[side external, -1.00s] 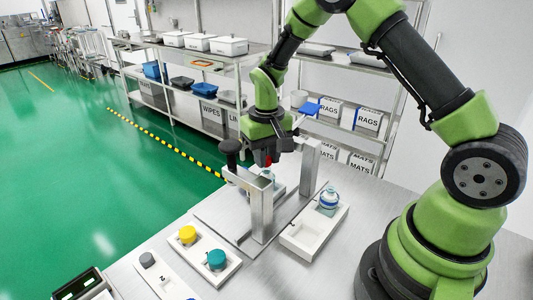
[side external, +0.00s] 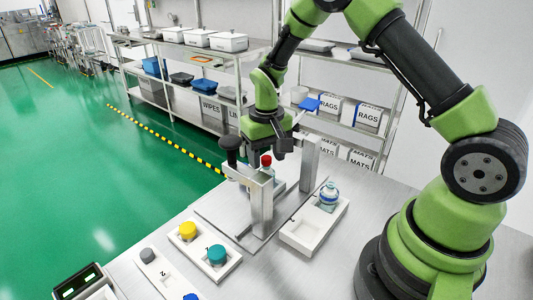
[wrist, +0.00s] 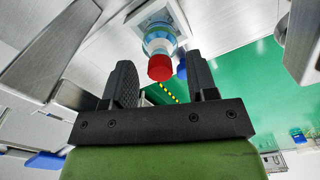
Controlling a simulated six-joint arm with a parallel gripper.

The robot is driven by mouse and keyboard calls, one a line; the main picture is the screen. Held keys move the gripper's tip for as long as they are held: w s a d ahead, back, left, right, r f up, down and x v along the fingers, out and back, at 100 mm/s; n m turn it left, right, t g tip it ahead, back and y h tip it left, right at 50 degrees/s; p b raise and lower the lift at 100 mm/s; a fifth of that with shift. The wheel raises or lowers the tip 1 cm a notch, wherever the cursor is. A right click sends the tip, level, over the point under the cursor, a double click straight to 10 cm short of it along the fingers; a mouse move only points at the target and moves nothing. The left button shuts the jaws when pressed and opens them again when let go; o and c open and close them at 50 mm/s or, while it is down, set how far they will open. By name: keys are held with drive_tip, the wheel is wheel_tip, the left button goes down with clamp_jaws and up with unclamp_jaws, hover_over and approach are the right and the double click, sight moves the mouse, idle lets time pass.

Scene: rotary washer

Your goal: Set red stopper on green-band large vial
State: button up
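The red stopper (side external: 266,160) sits on top of a clear vial (side external: 267,173) with bluish contents, which stands inside the metal frame. In the wrist view the red stopper (wrist: 160,68) is on the vial's neck (wrist: 160,44), and the vial (wrist: 158,25) rises from a pale square holder. I cannot make out a green band. My gripper (wrist: 161,80) is open; its two black fingers stand apart with visible gaps on both sides of the stopper. In the side view my gripper (side external: 271,146) is above and beside the stopper, clear of it.
The metal frame (side external: 262,205) has uprights close around the vial, with a black knob (side external: 231,149) at left. A second vial (side external: 329,198) stands in a white tray (side external: 303,238) at right. Yellow (side external: 187,231), teal (side external: 217,254) and grey (side external: 147,254) stoppers sit in front trays.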

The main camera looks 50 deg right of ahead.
wheel_tip(320, 180, up, 9)
drive_tip(key=shift+r, duration=0.1)
drive_tip(key=s+a+r+t, duration=0.4)
drive_tip(key=s+r, duration=0.4)
drive_tip(key=r, duration=0.3)
drive_tip(key=s+a+r+t+y, duration=0.2)
drive_tip(key=s+t, duration=0.1)
drive_tip(key=s, duration=0.8)
drive_tip(key=shift+s+a, duration=0.35)
